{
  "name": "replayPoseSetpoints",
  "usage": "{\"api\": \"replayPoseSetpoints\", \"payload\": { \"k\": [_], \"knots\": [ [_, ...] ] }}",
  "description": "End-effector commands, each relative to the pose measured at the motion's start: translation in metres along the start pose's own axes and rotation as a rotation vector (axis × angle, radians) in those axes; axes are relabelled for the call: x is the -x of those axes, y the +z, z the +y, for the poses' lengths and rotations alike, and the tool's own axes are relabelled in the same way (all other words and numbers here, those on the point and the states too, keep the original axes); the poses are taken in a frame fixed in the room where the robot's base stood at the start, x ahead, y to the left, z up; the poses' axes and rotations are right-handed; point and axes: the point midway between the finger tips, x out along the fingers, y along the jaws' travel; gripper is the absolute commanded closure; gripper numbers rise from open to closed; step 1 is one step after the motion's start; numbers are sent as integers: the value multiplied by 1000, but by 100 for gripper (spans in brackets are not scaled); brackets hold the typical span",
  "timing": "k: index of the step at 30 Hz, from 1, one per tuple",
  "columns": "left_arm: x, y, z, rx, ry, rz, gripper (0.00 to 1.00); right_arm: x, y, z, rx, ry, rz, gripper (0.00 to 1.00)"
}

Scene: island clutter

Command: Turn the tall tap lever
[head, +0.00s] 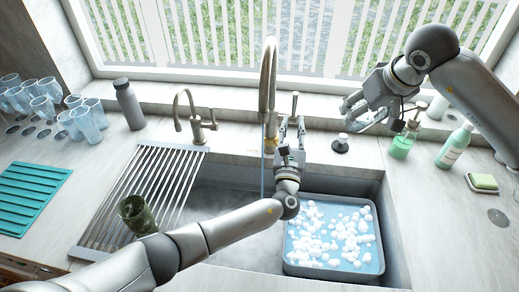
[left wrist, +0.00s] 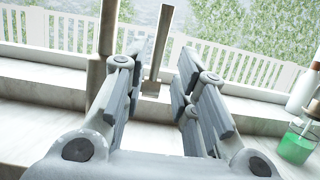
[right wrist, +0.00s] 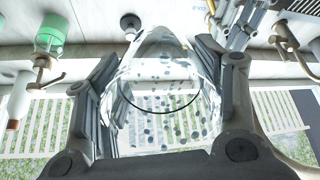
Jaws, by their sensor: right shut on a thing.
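The tall tap (head: 268,75) arches over the sink, with a thin blue stream of water (head: 262,165) below its spout. Its upright lever (head: 294,103) stands just right of the spout column. My left gripper (head: 290,132) is at the lever. In the left wrist view the lever (left wrist: 157,50) stands between the open fingers (left wrist: 160,95), with gaps on both sides. My right gripper (head: 368,103) is raised on the right, above the counter behind the sink. In the right wrist view it is shut on a clear, speckled glass (right wrist: 160,95).
A grey basin (head: 372,262) with blue water and foam sits in the sink's right side. A green cup (head: 137,214) stands on the drying rack (head: 160,190). A smaller tap (head: 190,115), soap dispenser (head: 402,145), green bottle (head: 455,145) and several glasses (head: 88,122) stand around.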

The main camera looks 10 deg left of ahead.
Motion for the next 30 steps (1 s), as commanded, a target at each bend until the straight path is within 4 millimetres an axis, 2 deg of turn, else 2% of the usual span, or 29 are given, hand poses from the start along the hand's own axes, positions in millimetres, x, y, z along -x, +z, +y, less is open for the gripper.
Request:
{"api": "replayPoseSetpoints", "payload": {
  "k": [1, 5, 6, 16, 24, 30],
  "knots": [
    [0, 0, 0, 0, 0, 0, 82, 1, -1, 0, 0, 0, 2, 69],
    [0, 0, 0, 0, 0, 1, 98, 1, -1, 0, 0, 0, 2, 69],
    [0, 0, 0, 0, 1, 1, 100, 1, -1, 0, 0, 0, 2, 69],
    [-2, 1, 1, 2, 4, 17, 100, 1, -1, 0, 0, 0, 2, 69],
    [-12, 12, 1, 4, 6, 171, 100, 1, -1, 0, 0, 0, 2, 69],
    [-15, 15, 0, 1, 0, 224, 100, 1, -1, 0, 0, 0, 2, 69]
  ]
}}
